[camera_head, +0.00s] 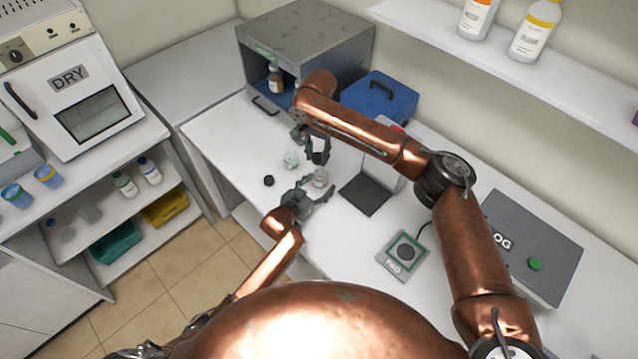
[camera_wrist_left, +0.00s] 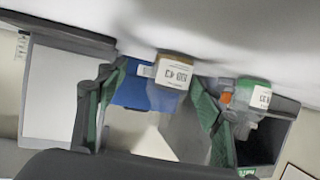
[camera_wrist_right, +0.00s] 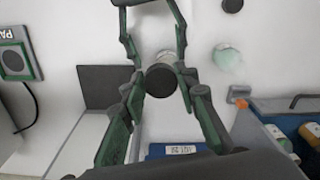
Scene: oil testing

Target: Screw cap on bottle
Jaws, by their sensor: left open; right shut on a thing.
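A clear bottle with a white label (camera_head: 320,178) stands upright on the bench. It also shows in the left wrist view (camera_wrist_left: 174,72), between the spread fingers of my open left gripper (camera_head: 319,187). My right gripper (camera_head: 317,153) points down and is shut on a black cap (camera_wrist_right: 161,80). In the head view the cap appears above the bottle's mouth; I cannot tell whether they touch. In the right wrist view the cap hides part of the bottle (camera_wrist_right: 164,55).
A second bottle with greenish contents (camera_head: 290,159) and a loose black cap (camera_head: 268,181) are nearby. A dark plate (camera_head: 364,195) lies to the right. A grey cabinet (camera_head: 305,45) and blue box (camera_head: 380,98) stand behind.

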